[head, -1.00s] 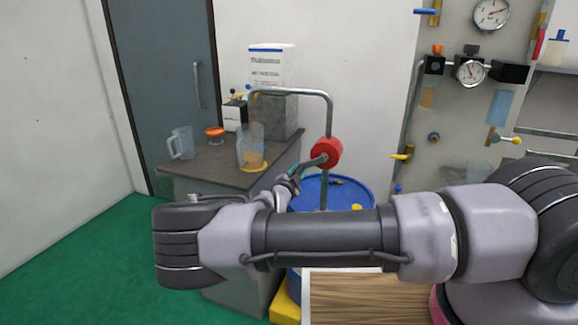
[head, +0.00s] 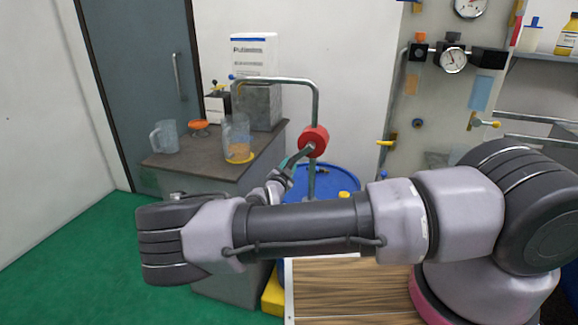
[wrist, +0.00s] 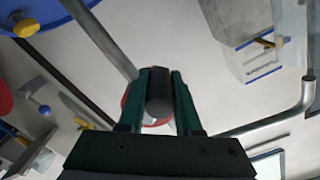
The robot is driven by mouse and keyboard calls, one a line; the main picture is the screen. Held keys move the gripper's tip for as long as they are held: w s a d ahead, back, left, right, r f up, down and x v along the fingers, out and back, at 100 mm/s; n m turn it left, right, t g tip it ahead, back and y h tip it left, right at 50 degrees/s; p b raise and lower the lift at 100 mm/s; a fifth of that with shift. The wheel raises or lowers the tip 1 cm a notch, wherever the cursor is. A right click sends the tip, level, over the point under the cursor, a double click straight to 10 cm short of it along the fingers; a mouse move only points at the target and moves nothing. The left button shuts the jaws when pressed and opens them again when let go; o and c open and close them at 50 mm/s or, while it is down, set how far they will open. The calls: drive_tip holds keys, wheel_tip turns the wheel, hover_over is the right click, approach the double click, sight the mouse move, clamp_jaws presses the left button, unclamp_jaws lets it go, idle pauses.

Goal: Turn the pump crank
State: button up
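The pump has a red round head (head: 314,140) on a grey pipe that rises from a blue drum (head: 340,181). Its grey spout pipe (head: 276,81) bends over to the left, above a clear jug (head: 237,139) with orange contents. The crank (head: 301,155) slants down and left from the red head. My gripper (head: 287,166) is at the crank's outer end, partly hidden by my arm. In the wrist view, the green fingers of my gripper (wrist: 161,98) lie on both sides of the dark crank handle (wrist: 160,84), which fills the gap between them.
The jug stands on a dark-topped cabinet (head: 199,164) with another clear jug (head: 164,136), an orange dish (head: 199,127) and a white box (head: 253,57). A gauge panel (head: 432,100) stands at the right. A wooden surface (head: 350,290) lies below my arm. Green floor is open at left.

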drive_tip(key=o, duration=0.4)
drive_tip(key=shift+w+d+r, duration=0.1)
drive_tip(key=shift+d+r, duration=0.05)
drive_tip(key=shift+r, duration=0.15)
drive_tip(key=shift+f, duration=0.15)
drive_tip(key=v, duration=1.1)
